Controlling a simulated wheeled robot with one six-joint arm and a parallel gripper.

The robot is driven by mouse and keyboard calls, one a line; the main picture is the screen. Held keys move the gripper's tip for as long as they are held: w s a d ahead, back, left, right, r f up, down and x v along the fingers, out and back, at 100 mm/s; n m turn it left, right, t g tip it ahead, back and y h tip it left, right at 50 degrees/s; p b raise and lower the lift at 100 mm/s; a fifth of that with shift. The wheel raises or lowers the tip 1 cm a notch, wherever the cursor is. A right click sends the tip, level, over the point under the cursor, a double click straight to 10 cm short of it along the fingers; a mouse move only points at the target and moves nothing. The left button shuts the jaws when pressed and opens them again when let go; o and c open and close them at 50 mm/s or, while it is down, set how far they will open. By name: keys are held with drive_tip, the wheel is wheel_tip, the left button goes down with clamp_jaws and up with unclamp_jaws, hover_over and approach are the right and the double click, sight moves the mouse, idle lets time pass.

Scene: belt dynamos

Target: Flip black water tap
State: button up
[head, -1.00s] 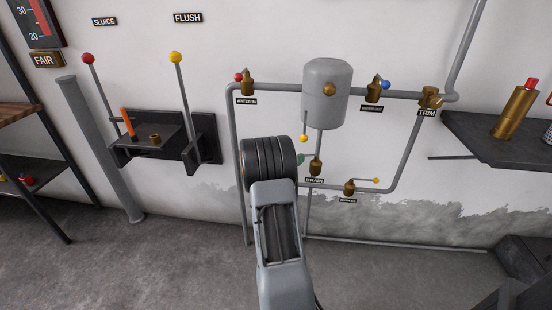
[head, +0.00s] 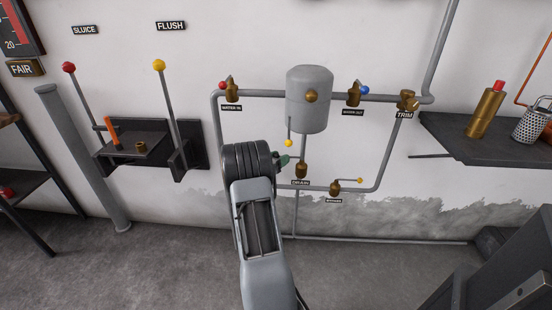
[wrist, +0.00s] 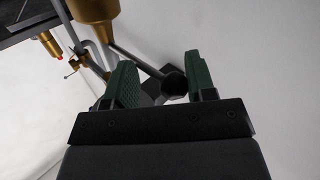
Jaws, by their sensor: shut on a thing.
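The black water tap shows in the wrist view as a dark lever with a round black knob (wrist: 173,82), rising from a brass valve body (wrist: 93,10). The knob lies between the two green fingers of my gripper (wrist: 160,65), closer to the right finger. My gripper is shut on this handle. In the head view, my gripper's green tip (head: 283,160) is just left of the brass valve (head: 301,169) over the DRAIN label. The black handle is not visible there; my arm and gripper block that spot.
A grey tank (head: 310,100) hangs above, with a yellow-knobbed lever (head: 289,142) close over my gripper. The BYPASS valve (head: 335,188) is at lower right. Pipes run around the tank. A dark shelf (head: 455,145) is at right; a lever bracket (head: 190,148) is at left.

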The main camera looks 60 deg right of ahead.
drive_tip(key=shift+d+r, duration=0.4)
drive_tip(key=shift+r, duration=0.1)
drive_tip(key=o, duration=0.8)
drive_tip(key=shift+s+d+f, duration=0.15)
drive_tip(key=shift+d, duration=0.1)
drive_tip(key=shift+a, duration=0.2)
drive_tip(key=shift+a+f, duration=0.1)
drive_tip(key=shift+a, duration=0.15)
drive_tip(key=a, duration=0.4)
drive_tip(key=w+a+p, duration=0.1)
drive_tip(key=a, duration=0.3)
drive_tip(key=w+a+p, duration=0.1)
drive_tip(key=a, duration=0.4)
drive_tip(key=shift+w+a, duration=0.1)
drive_tip(key=shift+w, duration=0.15)
